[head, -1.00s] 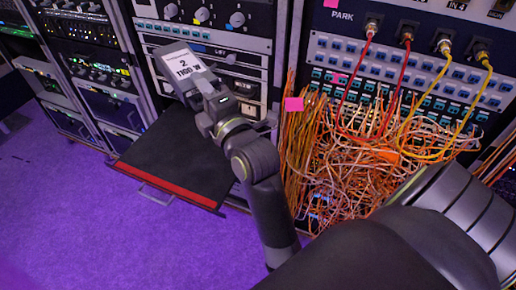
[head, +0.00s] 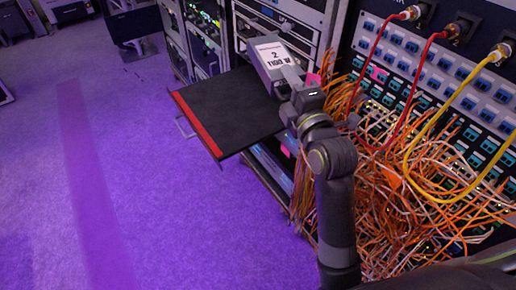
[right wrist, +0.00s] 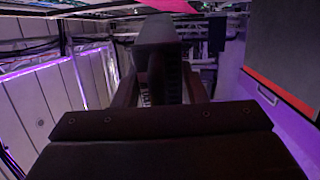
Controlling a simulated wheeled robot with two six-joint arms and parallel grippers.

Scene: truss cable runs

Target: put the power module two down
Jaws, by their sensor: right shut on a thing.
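The power module two (head: 273,59) is a grey box with a white label reading "2" and "1100 W". My right gripper (head: 295,88) is shut on its near end and holds it tilted, over the far right part of the pulled-out black shelf. I cannot tell the height of the gap between them. The black shelf (head: 222,112) has a red front strip and a metal handle. In the right wrist view the module (right wrist: 157,32) shows dark beyond the gripper, and the shelf (right wrist: 290,45) is at the right. My left gripper is not in view.
A tangle of orange and white cables (head: 400,190) hangs at the right, close to my right arm. Red cables (head: 413,70) and a yellow cable (head: 440,130) loop from the patch panel. Racks stand behind. The purple floor (head: 110,180) at the left is clear.

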